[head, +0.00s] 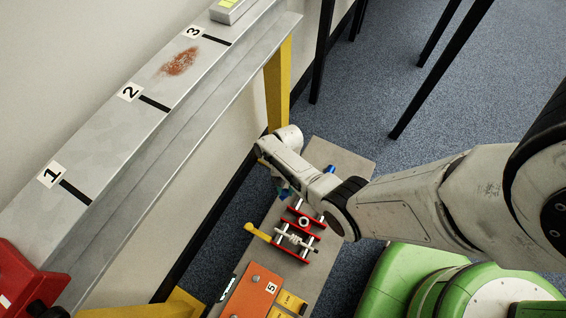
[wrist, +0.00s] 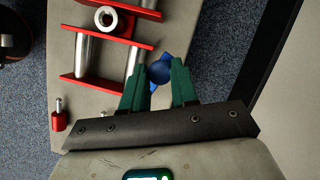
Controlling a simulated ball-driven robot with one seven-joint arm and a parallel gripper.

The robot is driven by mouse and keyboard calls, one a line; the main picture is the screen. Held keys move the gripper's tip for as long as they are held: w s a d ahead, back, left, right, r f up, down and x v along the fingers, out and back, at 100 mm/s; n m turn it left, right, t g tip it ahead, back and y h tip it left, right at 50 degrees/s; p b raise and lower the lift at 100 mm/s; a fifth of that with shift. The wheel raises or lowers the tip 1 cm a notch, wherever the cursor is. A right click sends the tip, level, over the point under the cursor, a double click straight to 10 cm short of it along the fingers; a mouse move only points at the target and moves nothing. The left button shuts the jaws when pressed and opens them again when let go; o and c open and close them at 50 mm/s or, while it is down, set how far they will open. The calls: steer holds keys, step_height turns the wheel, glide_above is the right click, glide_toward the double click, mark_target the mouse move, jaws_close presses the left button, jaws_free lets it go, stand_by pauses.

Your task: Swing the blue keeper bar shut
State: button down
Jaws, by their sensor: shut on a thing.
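The blue keeper bar (wrist: 159,72) shows in the wrist view as a round blue end with a short blue part below it, between the two green fingers. My gripper (wrist: 158,82) is shut on it. In the head view my gripper (head: 285,190) is low over the grey board, beside the red frame, and my arm hides part of it. The red frame (wrist: 105,38) has silver posts between red bars, and a metal ring (wrist: 107,18) sits on it. The bar's full length and its far end are hidden, so I cannot tell its angle.
The grey board (head: 345,158) carries the red frame (head: 290,228), a yellow-handled lever (head: 258,234) and an orange plate (head: 254,296). A small blue piece (head: 330,170) shows behind my arm. A metal beam with numbered marks (head: 150,100) runs along the left. Black table legs (head: 430,75) stand at the back.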

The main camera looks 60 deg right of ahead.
steer(key=shift+s+a+n+g+h+p, duration=0.1)
steer(key=shift+s+n+g+h+p, duration=0.1)
steer(key=shift+s+n, duration=0.35)
steer(key=shift+s+a+n+g+h+p, duration=0.1)
steer(key=shift+s+n+g+h+p, duration=0.1)
steer(key=shift+n, duration=0.65)
steer(key=shift+s+a+n+g+h+p, duration=0.1)
steer(key=shift+s+n+g+p, duration=0.1)
steer(key=shift+s+n, duration=0.35)
steer(key=shift+n, duration=0.25)
steer(key=c, duration=0.9)
jaws_free()
steer(key=shift+o, duration=0.2)
steer(key=shift+w, duration=0.1)
steer(key=p+v, duration=0.4)
steer(key=v, duration=0.6)
steer(key=shift+r, duration=0.3)
steer(key=shift+w+d, duration=0.1)
steer(key=shift+w, duration=0.05)
